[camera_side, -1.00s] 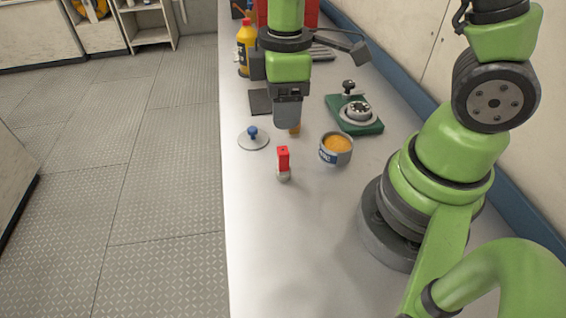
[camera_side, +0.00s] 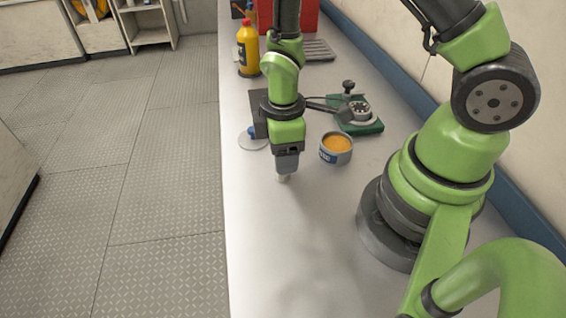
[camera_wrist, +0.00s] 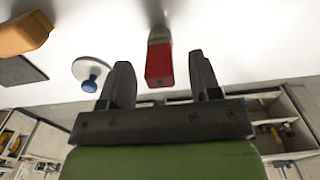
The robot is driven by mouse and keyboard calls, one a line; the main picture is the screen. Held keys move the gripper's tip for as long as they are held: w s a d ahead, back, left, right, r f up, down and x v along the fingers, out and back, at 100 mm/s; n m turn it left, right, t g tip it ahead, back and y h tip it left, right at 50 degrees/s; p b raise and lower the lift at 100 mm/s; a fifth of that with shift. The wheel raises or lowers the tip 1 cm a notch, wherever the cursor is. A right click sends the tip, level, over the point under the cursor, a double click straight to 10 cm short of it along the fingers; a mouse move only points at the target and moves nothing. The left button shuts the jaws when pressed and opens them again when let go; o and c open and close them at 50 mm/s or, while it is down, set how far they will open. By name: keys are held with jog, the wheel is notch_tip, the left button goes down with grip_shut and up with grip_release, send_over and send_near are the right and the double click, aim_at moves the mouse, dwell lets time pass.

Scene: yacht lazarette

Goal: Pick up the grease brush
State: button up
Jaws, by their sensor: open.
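The grease brush shows in the wrist view as a red handle (camera_wrist: 159,66) with a grey part at its far end. It lies between my open fingers, with a gap on either side. In the side view my gripper (camera_side: 285,172) points down over the brush and hides its red part. Only a pale lower bit (camera_side: 284,179) shows under the fingers, at bench level. My gripper also shows in the wrist view (camera_wrist: 161,75), empty, with its two dark fingers apart.
A tin of orange grease (camera_side: 337,143) stands close right of my gripper. A lid with a blue knob (camera_side: 248,140) is partly hidden behind it. A green-based device (camera_side: 362,127) and a yellow bottle (camera_side: 248,50) are farther back. The front bench (camera_side: 290,250) is clear.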

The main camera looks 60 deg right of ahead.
jog(key=shift+f, duration=0.15)
jog(key=c, duration=1)
notch_tip(320, 180, up, 10)
jog(key=shift+r, duration=0.1)
